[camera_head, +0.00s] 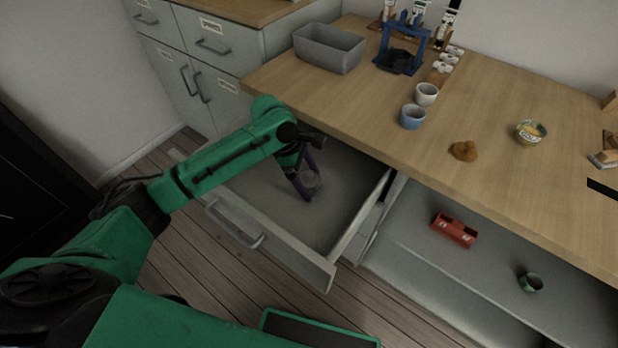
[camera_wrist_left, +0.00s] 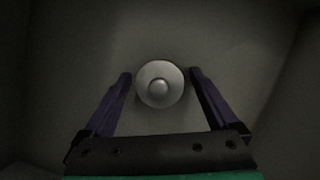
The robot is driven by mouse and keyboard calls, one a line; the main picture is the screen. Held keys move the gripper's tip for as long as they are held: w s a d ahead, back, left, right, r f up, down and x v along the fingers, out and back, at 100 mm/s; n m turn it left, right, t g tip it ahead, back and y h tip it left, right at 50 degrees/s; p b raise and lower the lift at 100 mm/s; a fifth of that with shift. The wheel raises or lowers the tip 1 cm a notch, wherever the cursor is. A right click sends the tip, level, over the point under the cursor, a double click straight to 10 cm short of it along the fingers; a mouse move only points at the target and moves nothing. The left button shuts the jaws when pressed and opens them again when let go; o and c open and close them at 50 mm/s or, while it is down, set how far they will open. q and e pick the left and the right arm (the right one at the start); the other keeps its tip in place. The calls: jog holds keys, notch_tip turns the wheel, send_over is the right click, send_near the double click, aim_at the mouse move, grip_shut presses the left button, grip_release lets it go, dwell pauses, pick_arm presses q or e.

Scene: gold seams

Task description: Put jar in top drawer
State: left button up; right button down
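The jar, small, grey and round with a knob on its lid, is inside the open top drawer (camera_head: 352,232). The jar (camera_head: 311,180) shows dimly in the head view, partly behind the fingers. In the left wrist view the jar (camera_wrist_left: 160,84) is seen from above, between the fingertips. My left gripper (camera_head: 312,186) reaches down into the drawer with its purple fingers on either side of the jar. In the left wrist view the gripper (camera_wrist_left: 160,76) is open, with a gap between each finger and the jar. The jar appears to stand upright on the drawer floor.
The wooden counter (camera_head: 370,125) overhangs the drawer's back. It bears a grey bin (camera_head: 329,48), a white cup (camera_head: 426,94), a blue cup (camera_head: 412,117), a brown lump (camera_head: 464,151) and a bowl (camera_head: 530,132).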

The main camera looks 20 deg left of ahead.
pick_arm(q)
jog(key=shift+r, duration=0.4)
jog(key=p+v, duration=0.2)
jog(key=v, duration=0.9)
jog(key=shift+a+r, duration=0.2)
jog(key=shift+r, duration=0.05)
